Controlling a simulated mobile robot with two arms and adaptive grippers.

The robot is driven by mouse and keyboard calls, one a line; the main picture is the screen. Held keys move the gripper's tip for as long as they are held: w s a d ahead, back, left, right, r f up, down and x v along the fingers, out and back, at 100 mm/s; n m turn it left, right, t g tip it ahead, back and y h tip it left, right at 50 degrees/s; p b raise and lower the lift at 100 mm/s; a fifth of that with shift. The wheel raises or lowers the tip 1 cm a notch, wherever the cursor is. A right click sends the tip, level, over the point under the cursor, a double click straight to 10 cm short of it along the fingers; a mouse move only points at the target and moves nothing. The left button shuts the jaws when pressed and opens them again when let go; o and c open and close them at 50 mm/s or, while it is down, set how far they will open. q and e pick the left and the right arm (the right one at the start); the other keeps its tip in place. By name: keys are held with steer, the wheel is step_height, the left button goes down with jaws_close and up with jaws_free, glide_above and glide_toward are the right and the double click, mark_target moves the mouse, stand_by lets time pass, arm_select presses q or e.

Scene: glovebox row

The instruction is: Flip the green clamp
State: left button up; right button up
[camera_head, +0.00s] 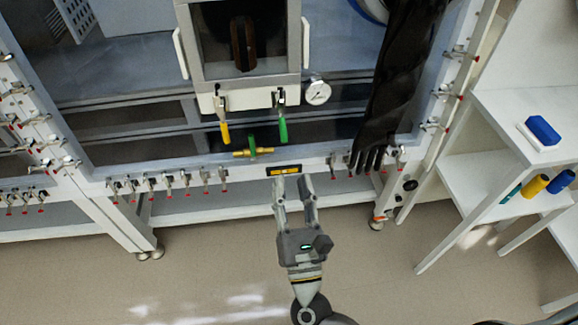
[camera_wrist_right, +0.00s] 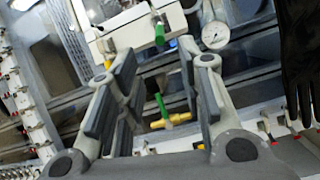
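The green clamp (camera_head: 283,127) hangs at the lower right front of the box on the glovebox, its green handle pointing down. In the right wrist view its green handle (camera_wrist_right: 160,34) shows above the gap between my fingers. My right gripper (camera_head: 292,184) is open and empty, below the clamp in the head view and apart from it. In the right wrist view its two fingers (camera_wrist_right: 157,95) stand wide apart. My left gripper is not in view.
A yellow-handled clamp (camera_head: 224,130) hangs left of the green one. A brass valve (camera_head: 240,153) with a green lever sits below them. A pressure gauge (camera_head: 318,93) and black glove (camera_head: 385,100) are to the right. Several small red-tipped clamps line the frame.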

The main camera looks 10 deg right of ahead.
steer(key=shift+s+f, duration=0.1)
steer(key=shift+s, duration=0.25)
